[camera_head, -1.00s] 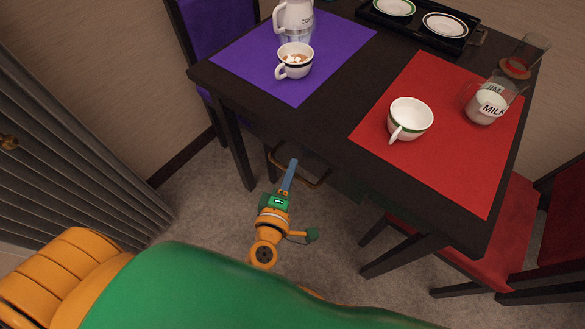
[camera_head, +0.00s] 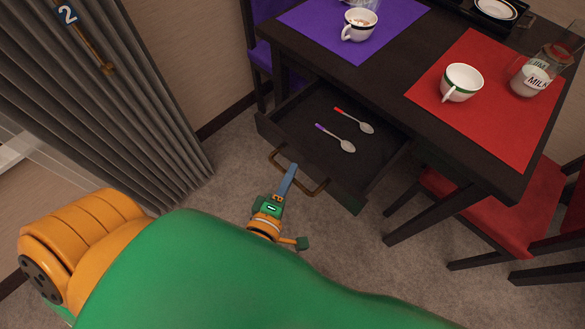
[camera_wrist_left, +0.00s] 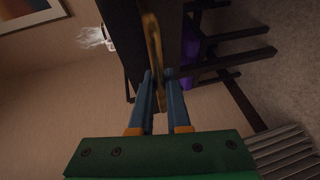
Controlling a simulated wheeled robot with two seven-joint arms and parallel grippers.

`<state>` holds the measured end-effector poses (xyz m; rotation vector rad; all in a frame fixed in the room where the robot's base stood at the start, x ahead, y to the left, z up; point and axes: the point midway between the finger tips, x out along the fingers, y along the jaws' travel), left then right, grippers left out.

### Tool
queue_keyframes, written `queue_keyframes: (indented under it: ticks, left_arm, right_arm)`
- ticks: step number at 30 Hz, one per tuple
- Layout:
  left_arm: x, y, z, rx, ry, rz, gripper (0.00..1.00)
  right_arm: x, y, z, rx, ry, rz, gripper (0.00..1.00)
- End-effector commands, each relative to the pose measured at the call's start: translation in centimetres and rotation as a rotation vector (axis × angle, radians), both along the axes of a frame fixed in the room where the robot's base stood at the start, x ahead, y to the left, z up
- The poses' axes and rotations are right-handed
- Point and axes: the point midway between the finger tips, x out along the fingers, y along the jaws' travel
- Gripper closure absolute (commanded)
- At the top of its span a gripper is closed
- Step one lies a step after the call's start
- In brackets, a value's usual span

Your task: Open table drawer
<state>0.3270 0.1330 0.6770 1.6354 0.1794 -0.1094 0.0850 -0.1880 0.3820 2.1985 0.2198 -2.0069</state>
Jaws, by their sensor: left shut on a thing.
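The table drawer (camera_head: 318,152) is pulled out from under the dark table (camera_head: 385,88), with its inside in plain view. A spoon with a red handle (camera_head: 353,121) and a spoon with a purple handle (camera_head: 335,138) lie in it. The brass drawer handle (camera_head: 316,192) is a bar on the drawer front. My left gripper (camera_head: 292,170) is at the handle; in the left wrist view its two blue fingers (camera_wrist_left: 159,80) are shut around the brass handle (camera_wrist_left: 153,45). My right gripper is not in view.
A white cup (camera_head: 461,82) and a milk bottle (camera_head: 532,76) stand on the red mat (camera_head: 480,125). Another cup (camera_head: 359,25) stands on the purple mat (camera_head: 325,22). Red chairs (camera_head: 510,215) are at right, a grey curtain (camera_head: 120,110) at left. Carpet in front is free.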

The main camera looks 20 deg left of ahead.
Motion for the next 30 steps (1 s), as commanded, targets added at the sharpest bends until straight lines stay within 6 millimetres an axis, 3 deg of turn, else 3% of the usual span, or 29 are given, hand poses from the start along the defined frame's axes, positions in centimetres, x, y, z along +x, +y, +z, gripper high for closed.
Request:
queue_keyframes:
  ticks: [18, 19, 22, 30]
  left_arm:
    - [-0.62, 0.13, -0.09, -0.002, 0.003, -0.003, 1.0]
    - [-0.62, 0.13, -0.09, -0.002, 0.003, -0.003, 0.8]
    - [-0.61, 0.15, -0.07, -0.001, 0.002, -0.002, 0.55]
    - [-0.65, 0.19, -0.02, 0.0, 0.001, -0.001, 0.55]
  right_arm:
    - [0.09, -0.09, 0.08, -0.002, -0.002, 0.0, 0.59]
    - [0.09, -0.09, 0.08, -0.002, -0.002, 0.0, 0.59]
    - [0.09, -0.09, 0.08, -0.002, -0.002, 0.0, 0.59]
    - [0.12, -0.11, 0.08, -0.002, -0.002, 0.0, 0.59]
